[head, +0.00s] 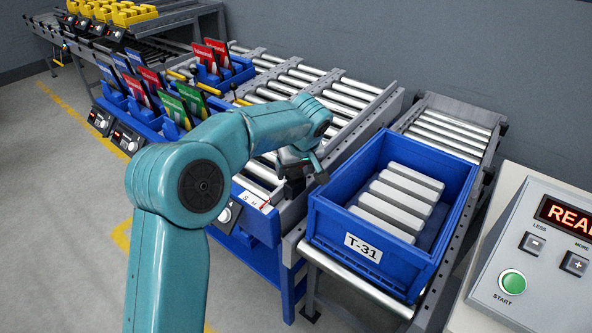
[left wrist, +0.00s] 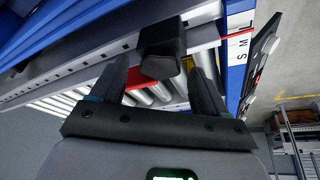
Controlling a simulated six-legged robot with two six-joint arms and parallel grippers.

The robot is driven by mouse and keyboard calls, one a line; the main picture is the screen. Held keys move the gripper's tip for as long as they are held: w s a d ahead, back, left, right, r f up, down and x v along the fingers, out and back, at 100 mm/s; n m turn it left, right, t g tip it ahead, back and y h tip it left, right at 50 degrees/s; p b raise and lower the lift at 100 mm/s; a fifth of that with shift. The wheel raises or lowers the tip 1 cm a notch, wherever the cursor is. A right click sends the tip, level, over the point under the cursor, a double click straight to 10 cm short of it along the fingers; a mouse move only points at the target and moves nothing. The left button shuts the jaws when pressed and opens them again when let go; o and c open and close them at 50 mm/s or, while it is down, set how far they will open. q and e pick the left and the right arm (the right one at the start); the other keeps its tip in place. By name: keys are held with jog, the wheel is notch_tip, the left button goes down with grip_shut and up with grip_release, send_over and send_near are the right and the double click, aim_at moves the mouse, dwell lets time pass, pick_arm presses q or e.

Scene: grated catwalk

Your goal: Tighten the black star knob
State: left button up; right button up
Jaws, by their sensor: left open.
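A black knob (left wrist: 162,48) sits on a grey rail in the left wrist view. From this side it looks like a dark block, and its star shape does not show clearly. In the head view a dark part (head: 293,189), which looks like the same knob, is below my left wrist, partly covered. My left gripper (left wrist: 160,72) is open, with one finger on each side of the knob's near end. I cannot tell whether the fingers touch it. In the head view my left gripper (head: 312,170) points down at the rail. My right gripper is not in view.
A red pointer and a white S M L scale (left wrist: 238,50) are beside the knob. A blue crate (head: 375,268) marked T-31, holding pale bars, stands close on the right. A control panel (head: 535,265) is at far right. Roller conveyors (head: 300,85) and blue bins with cards lie behind.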

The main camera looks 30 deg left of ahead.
pick_arm(q)
jog(key=shift+w+a+f, duration=0.1)
jog(key=shift+f, duration=0.25)
jog(key=c, duration=1)
jog(key=shift+c, duration=0.2)
